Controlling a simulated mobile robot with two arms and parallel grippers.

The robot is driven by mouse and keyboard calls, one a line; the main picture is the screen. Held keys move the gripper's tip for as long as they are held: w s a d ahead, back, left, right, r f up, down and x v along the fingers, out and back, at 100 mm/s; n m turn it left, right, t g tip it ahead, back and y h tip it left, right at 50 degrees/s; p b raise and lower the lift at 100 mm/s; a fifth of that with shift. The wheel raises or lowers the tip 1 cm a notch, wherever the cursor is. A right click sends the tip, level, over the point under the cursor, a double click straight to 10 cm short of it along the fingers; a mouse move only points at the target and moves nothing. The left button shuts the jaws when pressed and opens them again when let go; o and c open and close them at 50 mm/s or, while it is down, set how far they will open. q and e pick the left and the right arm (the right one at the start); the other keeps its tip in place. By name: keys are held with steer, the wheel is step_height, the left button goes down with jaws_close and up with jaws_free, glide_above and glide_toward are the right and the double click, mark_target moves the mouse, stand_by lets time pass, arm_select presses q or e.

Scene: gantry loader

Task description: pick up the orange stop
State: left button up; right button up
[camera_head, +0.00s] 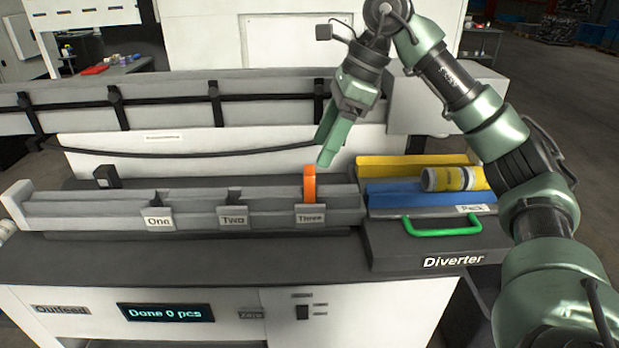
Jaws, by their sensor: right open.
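The orange stop (309,184) stands upright in the grey rail (270,205), just above the label Three. My right gripper (326,150) is open and empty, with its green fingers pointing down. In the picture its fingertips are just above and to the right of the orange stop's top. I cannot tell whether they touch it. My left gripper is not in view.
The rail also carries labels One (159,222) and Two (233,220).

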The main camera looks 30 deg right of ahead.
mark_target(310, 170)
steer(key=shift+w+d+f, duration=0.1)
steer(key=shift+w+f, duration=0.15)
steer(key=shift+f, duration=0.1)
steer(key=shift+a+f+p, duration=0.6)
steer(key=shift+a+f, duration=0.2)
steer(key=shift+f, duration=0.25)
steer(key=x, duration=0.1)
steer(key=p+x, duration=0.1)
steer(key=x, duration=0.1)
steer(key=shift+w+f, duration=0.3)
steer(key=shift+f, duration=0.2)
steer(key=c, duration=1.3)
jaws_close()
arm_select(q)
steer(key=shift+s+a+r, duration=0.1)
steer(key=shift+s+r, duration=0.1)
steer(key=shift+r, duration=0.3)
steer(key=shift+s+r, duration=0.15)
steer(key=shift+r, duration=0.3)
